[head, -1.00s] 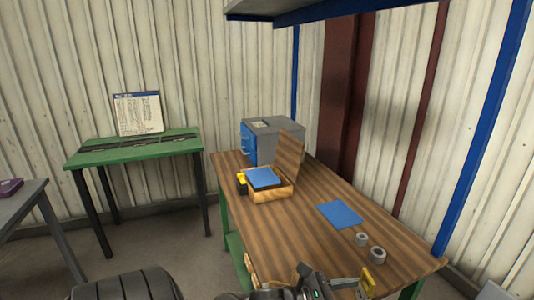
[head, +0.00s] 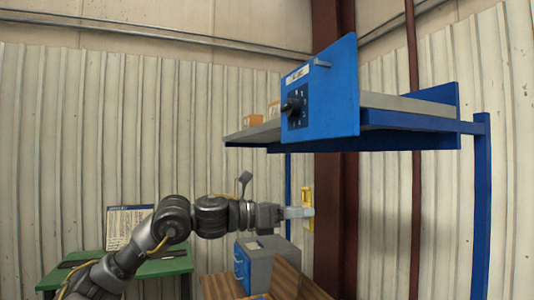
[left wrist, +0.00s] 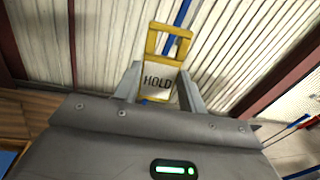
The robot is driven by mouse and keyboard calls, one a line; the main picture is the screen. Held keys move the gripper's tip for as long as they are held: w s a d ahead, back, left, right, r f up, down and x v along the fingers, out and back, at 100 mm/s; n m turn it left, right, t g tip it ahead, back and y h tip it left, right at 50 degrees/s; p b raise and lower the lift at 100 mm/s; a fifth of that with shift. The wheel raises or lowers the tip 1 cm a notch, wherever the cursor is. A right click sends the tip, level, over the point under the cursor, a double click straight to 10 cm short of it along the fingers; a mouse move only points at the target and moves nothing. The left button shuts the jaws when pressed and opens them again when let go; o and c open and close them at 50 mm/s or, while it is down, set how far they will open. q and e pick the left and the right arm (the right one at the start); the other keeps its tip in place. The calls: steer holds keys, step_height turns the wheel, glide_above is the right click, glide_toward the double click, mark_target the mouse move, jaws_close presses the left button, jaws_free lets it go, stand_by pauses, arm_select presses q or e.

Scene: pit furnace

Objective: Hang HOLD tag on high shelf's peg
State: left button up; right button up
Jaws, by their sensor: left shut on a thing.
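The HOLD tag (head: 308,209) is yellow with a white face. In the left wrist view the HOLD tag (left wrist: 158,84) shows its lettering, with an open yellow loop at its far end. My left gripper (head: 298,212) is shut on the tag, its fingers (left wrist: 160,82) on either side of the white face. The high shelf (head: 410,105) carries a blue end panel (head: 340,95). A short grey peg (head: 322,64) sticks out near the panel's top. The gripper and tag are below the shelf and panel, apart from the peg. My right gripper is not in view.
A black knob (head: 291,105) and a white label (head: 295,76) are on the panel. Small orange boxes (head: 254,120) sit on the shelf. A grey-and-blue box (head: 268,258) and the workbench (head: 216,288) are below. A blue post (head: 482,200) stands at right.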

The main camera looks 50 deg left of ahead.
arm_select(q)
steer(key=s+d+r+n+y+p, duration=0.1)
steer(key=s+r, duration=0.2)
steer(key=r, duration=0.5)
steer(key=s+d+r+p, duration=0.1)
steer(key=s+r, duration=0.3)
steer(key=r, duration=0.4)
steer(key=n+t+y+p, duration=0.1)
steer(key=n+y, duration=0.1)
glide_toward(334, 84)
steer(key=s, duration=0.1)
steer(key=s+r, duration=0.1)
steer(key=s+a, duration=0.1)
steer(key=shift+s+a+r, duration=0.1)
steer(key=shift+s+r, duration=0.1)
steer(key=shift+r, duration=0.1)
steer(key=shift+w, duration=0.2)
steer(key=shift+f+p+x, duration=0.15)
steer(key=shift+f+x, duration=0.05)
steer(key=shift+x, duration=1.85)
steer(key=shift+f+p+x, duration=0.15)
steer(key=shift+x, duration=1.9)
steer(key=shift+w+d+f+b, duration=0.25)
steer(key=shift+w+f+b, duration=0.15)
steer(key=shift+w+f, duration=0.15)
